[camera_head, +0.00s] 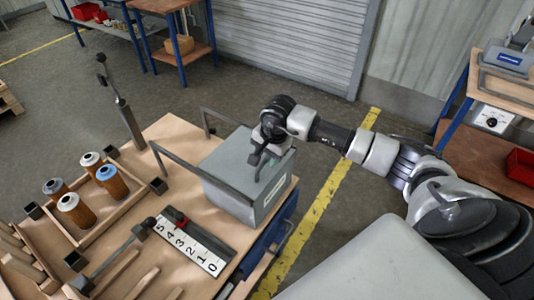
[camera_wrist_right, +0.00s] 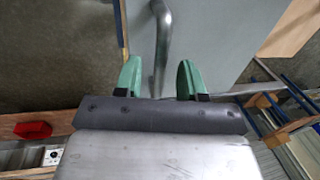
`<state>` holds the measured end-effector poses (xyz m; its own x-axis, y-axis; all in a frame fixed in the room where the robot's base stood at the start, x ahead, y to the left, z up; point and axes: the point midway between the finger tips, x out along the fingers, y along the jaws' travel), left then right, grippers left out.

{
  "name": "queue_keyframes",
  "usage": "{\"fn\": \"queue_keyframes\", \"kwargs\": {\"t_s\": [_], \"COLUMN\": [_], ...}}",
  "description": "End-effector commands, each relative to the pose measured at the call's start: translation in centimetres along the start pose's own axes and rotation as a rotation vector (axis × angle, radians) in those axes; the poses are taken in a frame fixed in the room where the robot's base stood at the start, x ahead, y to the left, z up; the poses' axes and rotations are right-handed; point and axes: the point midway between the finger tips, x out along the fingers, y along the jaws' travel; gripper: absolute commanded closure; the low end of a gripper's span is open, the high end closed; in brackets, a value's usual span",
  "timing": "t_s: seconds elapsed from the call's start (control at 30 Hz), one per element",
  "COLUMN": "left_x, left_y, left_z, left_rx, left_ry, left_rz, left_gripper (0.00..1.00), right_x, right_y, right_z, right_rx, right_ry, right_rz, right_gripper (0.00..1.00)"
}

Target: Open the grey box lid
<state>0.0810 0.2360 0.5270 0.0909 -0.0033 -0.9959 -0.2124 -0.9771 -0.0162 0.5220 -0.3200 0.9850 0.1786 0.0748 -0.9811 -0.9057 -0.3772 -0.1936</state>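The grey box (camera_head: 232,196) stands near the right edge of the wooden table, with a pale label on its front. Its lid (camera_head: 228,165) looks closed. My right gripper (camera_head: 262,163) is just above the lid. In the right wrist view, my right gripper (camera_wrist_right: 160,78) has its two green fingertips apart. A curved metal handle (camera_wrist_right: 163,38) on the grey lid surface (camera_wrist_right: 205,35) reaches down between them. I cannot tell whether the fingers touch the handle. My left gripper is not in view.
Several cartridges (camera_head: 107,182) stand in a wooden tray at the left of the table. A numbered strip (camera_head: 190,245) lies in front of the box. Dark bar frames (camera_head: 180,160) rise beside the box. A shelf with a red bin (camera_head: 521,164) is at the right.

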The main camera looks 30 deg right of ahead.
Motion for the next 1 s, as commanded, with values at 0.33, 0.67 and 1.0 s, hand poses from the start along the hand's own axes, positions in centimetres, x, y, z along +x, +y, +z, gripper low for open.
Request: {"fn": "queue_keyframes", "kwargs": {"t_s": [0.33, 0.67, 1.0], "left_x": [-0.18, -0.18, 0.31], "left_y": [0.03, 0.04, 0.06], "left_z": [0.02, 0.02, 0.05], "left_rx": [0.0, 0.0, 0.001], "left_ry": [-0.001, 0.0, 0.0], "left_rz": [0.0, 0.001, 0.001], "left_gripper": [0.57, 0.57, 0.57], "right_x": [0.84, 0.79, 1.01], "right_y": [0.02, 0.01, -0.43], "right_z": [0.02, 0.01, 0.0], "right_rx": [-0.001, -0.001, 0.0], "right_ry": [0.0, 0.0, 0.0], "right_rz": [0.0, -0.001, -0.003], "right_gripper": [0.6, 1.0, 1.0]}}
